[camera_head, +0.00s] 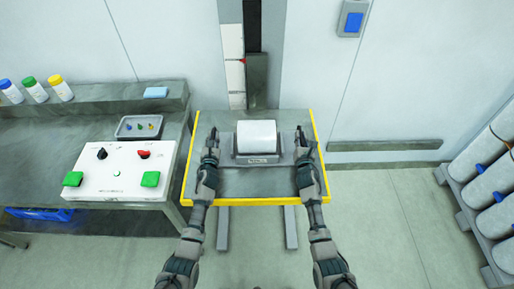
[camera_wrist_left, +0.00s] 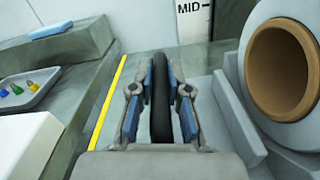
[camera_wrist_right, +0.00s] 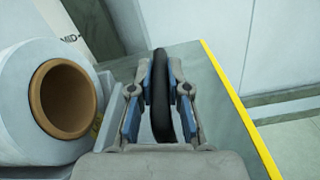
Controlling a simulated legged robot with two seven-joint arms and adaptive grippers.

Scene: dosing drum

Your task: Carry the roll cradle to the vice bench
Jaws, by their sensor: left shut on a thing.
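The roll cradle (camera_head: 259,160) is a grey tray holding a thick white roll (camera_head: 257,137). It rests on a grey table with yellow edges (camera_head: 254,201). The roll's brown core shows in the left wrist view (camera_wrist_left: 281,68) and the right wrist view (camera_wrist_right: 66,96). My left gripper (camera_head: 212,141) is at the cradle's left side, shut on its upright black handle (camera_wrist_left: 162,100). My right gripper (camera_head: 302,142) is at the right side, with its fingers closed on the other black handle (camera_wrist_right: 160,95). No vice is visible in these views.
A bench on the left bears a white control panel (camera_head: 119,173), a small tray (camera_head: 139,127) and several capped bottles (camera_head: 36,90). A dark mast (camera_head: 256,80) stands behind the table. Large white cylinders (camera_head: 495,150) lie in a rack at right. Floor right of the table is clear (camera_head: 385,215).

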